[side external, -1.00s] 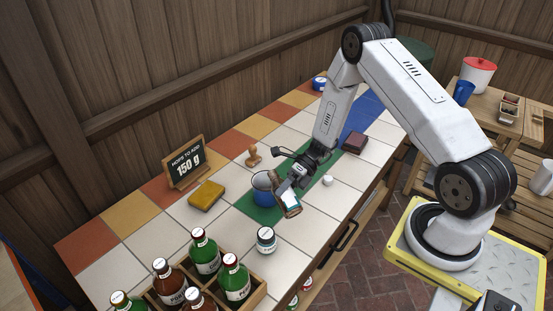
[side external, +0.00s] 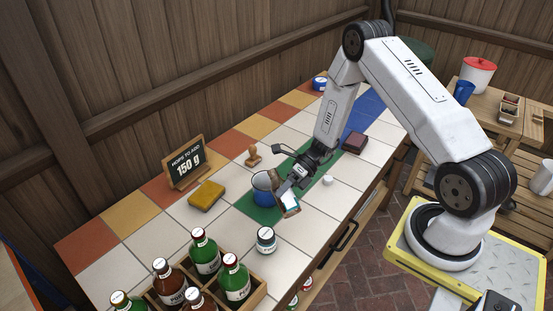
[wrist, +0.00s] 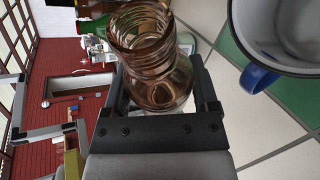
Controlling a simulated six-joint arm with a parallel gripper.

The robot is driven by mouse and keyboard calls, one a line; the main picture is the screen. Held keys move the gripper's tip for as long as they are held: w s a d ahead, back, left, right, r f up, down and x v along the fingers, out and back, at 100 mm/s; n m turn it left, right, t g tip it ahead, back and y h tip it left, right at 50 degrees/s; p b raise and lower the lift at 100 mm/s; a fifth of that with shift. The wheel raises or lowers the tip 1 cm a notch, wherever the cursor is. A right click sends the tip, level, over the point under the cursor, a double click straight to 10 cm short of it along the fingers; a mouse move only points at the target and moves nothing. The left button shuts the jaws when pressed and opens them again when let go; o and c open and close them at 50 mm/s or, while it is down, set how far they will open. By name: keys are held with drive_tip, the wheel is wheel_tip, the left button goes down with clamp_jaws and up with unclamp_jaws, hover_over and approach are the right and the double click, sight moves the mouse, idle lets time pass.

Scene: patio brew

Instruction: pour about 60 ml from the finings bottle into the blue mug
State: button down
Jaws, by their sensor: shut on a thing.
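The finings bottle (wrist: 150,75) is brown, see-through glass with an open, threaded neck. My gripper (side external: 287,190) is shut on it and holds it tilted above the counter, just right of the blue mug. In the wrist view, my gripper's dark fingers (wrist: 165,105) clasp the bottle's body. The blue mug (side external: 263,197) stands upright on the green tiles, and its white inside and blue handle (wrist: 258,78) show at the wrist view's upper right. No stream shows between bottle and mug. The level in the bottle cannot be read.
A sign (side external: 184,163) reads "MORE TO ADD 150 g". A yellow sponge (side external: 206,195), a wooden stamp (side external: 253,155), a small labelled jar (side external: 265,240), a small white cap (side external: 327,180) and a dark red block (side external: 355,144) are nearby. A crate (side external: 258,297) of bottles stands in front.

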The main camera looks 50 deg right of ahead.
sight(284, 202)
drive_tip(key=shift+w+f+n, duration=0.1)
drive_tip(key=shift+f+n, duration=0.15)
drive_tip(key=shift+n, duration=0.05)
drive_tip(key=shift+w+d+r+n+t+h, duration=0.15)
drive_tip(key=shift+w+r+n+t+h, duration=0.15)
drive_tip(key=shift+r+n+t, duration=0.55)
drive_tip(key=shift+n+t, duration=0.25)
drive_tip(key=shift+t, duration=0.1)
drive_tip(key=shift+s+f+n+t+h, duration=0.25)
drive_tip(key=shift+f+n+t+h, duration=0.15)
drive_tip(key=shift+f+n, duration=0.15)
drive_tip(key=shift+s+n+t, duration=0.25)
drive_tip(key=shift+n+t, duration=0.15)
drive_tip(key=shift+n, duration=0.05)
drive_tip(key=shift+s+a+f+n+t+h, duration=0.1)
drive_tip(key=shift+s+f+n+t+h, duration=0.05)
drive_tip(key=shift+f+n+t, duration=0.3)
drive_tip(key=shift+s+a+f+n+t+h, duration=0.1)
drive_tip(key=shift+s+a+f+n+t, duration=0.1)
drive_tip(key=shift+f+n, duration=0.3)
drive_tip(key=shift+s+a+f+n+t+h, duration=0.15)
drive_tip(key=shift+f+n+t, duration=0.2)
drive_tip(key=shift+f, duration=0.3)
drive_tip(key=shift+d, duration=0.15)
drive_tip(key=shift+r, duration=0.15)
